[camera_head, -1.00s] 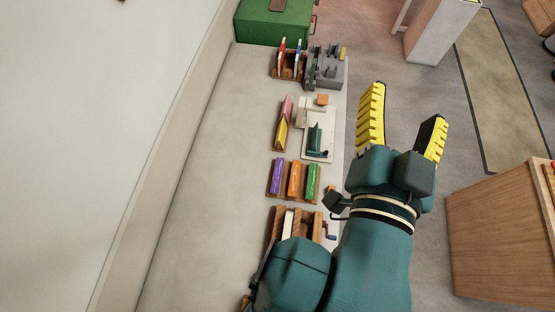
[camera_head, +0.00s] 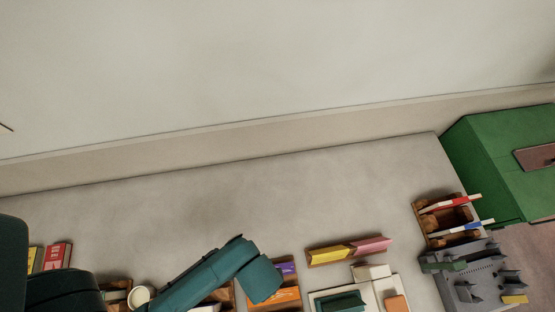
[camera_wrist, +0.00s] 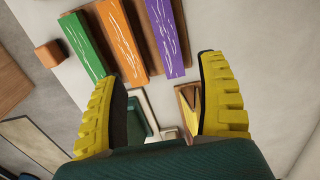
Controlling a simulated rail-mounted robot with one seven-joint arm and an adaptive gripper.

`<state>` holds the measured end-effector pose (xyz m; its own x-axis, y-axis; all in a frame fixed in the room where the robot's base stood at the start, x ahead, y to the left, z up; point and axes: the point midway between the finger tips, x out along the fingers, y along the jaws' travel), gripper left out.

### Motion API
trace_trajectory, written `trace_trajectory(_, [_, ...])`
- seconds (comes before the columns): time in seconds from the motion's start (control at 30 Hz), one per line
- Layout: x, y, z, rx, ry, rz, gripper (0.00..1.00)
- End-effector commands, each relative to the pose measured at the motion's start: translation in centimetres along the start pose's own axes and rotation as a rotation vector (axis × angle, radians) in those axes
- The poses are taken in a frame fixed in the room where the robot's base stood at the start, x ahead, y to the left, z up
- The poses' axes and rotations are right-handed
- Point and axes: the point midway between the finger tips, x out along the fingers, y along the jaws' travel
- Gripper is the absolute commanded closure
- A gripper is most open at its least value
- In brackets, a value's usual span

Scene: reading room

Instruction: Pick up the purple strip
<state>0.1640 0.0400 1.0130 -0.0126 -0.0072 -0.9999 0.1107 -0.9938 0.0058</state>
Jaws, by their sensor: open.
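The purple strip (camera_wrist: 169,38) lies on a wooden holder beside the orange strip (camera_wrist: 123,38) and the green strip (camera_wrist: 83,45) in the wrist view. In the head view the purple strip (camera_head: 286,268) shows only in part, with my arm covering the left side of its holder. My gripper (camera_wrist: 163,100) is open and empty, its yellow fingers spread wide. In the wrist view the purple strip's near end appears between the two fingertips, nearer the right one. I cannot tell the height of the fingers above it. The fingers do not show in the head view.
A wooden holder with yellow and pink pieces (camera_head: 350,250) stands right of the strips. A pale board (camera_head: 377,289) with a green piece is in front of it. A rack with red and blue items (camera_head: 447,216), a grey fixture (camera_head: 478,277) and a green box (camera_head: 500,160) stand farther right.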

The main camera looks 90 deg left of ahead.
Motion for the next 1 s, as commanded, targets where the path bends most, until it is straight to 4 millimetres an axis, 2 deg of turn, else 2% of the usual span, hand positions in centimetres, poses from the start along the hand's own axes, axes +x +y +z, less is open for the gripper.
trace_trajectory(0.13, [-0.2,-0.2,-0.4,-0.002,0.009,-0.004,0.26])
trace_trajectory(0.23, [0.7,-0.2,-0.3,-0.002,0.008,-0.004,0.26])
trace_trajectory(0.6, [9.2,-0.3,-0.5,-0.001,0.009,-0.004,0.26])
trace_trajectory(0.87, [12.3,-0.6,-0.6,-0.003,0.009,-0.005,0.26])
trace_trajectory(1.0, [14.9,-0.9,-0.7,-0.001,0.009,-0.004,0.26])
